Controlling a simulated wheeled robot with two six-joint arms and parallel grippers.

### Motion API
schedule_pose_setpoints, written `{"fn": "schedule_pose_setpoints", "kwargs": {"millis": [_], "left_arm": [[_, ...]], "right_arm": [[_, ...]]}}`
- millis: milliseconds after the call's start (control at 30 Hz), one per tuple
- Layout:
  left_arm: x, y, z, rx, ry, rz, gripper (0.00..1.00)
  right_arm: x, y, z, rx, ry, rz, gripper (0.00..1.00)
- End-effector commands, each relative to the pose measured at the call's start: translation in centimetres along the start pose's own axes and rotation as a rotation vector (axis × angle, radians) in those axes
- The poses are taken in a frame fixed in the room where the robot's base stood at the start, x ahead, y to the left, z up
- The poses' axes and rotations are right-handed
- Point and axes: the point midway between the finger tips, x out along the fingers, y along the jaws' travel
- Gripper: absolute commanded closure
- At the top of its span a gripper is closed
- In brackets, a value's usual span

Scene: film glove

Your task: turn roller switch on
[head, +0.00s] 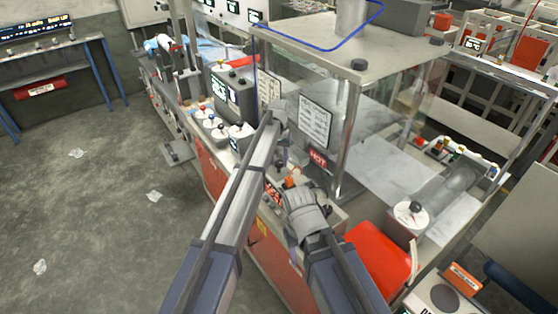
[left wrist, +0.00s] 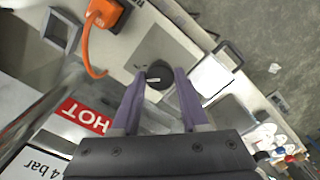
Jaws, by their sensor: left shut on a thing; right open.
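A dark round knob with a white mark (left wrist: 158,72), which looks like the roller switch, sits on a grey plate (left wrist: 170,45) in the left wrist view. The purple fingers of my left gripper (left wrist: 159,80) are shut on it, one on each side. In the head view my left gripper (head: 282,160) points down at the front of the machine, and the knob is hidden there. My right gripper (head: 300,195) is open, lower and close to the left one. Its fingertips are hard to make out. I cannot tell which way the switch is set.
An orange part (left wrist: 105,12) with a curved orange piece is near the knob. A clear-walled machine (head: 345,120) stands behind, and a red seat-like block (head: 378,252) is at right.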

Motion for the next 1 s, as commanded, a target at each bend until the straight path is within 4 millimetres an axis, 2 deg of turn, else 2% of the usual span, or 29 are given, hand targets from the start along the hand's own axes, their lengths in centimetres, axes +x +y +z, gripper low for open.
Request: {"fn": "schedule_pose_setpoints", "kwargs": {"millis": [167, 200, 433, 767, 1000], "left_arm": [[0.0, 0.0, 0.0, 0.001, 0.000, 0.000, 1.00], [0.0, 0.0, 0.0, 0.001, 0.000, 0.000, 0.54], [0.0, 0.0, 0.0, 0.000, 0.000, 0.000, 0.28], [-0.1, 0.0, 0.0, -0.001, 0.000, 0.000, 0.26], [-1.7, 0.0, 0.0, -0.001, 0.000, 0.000, 0.26]], "right_arm": [[0.0, 0.0, 0.0, 0.000, 0.000, 0.000, 0.50], [0.0, 0.0, 0.0, 0.000, 0.000, 0.000, 0.50], [0.0, 0.0, 0.0, 0.000, 0.000, 0.000, 0.50], [-0.1, 0.0, 0.0, 0.000, 0.000, 0.000, 0.50], [-1.7, 0.1, 0.1, 0.001, 0.000, 0.000, 0.50]]}}
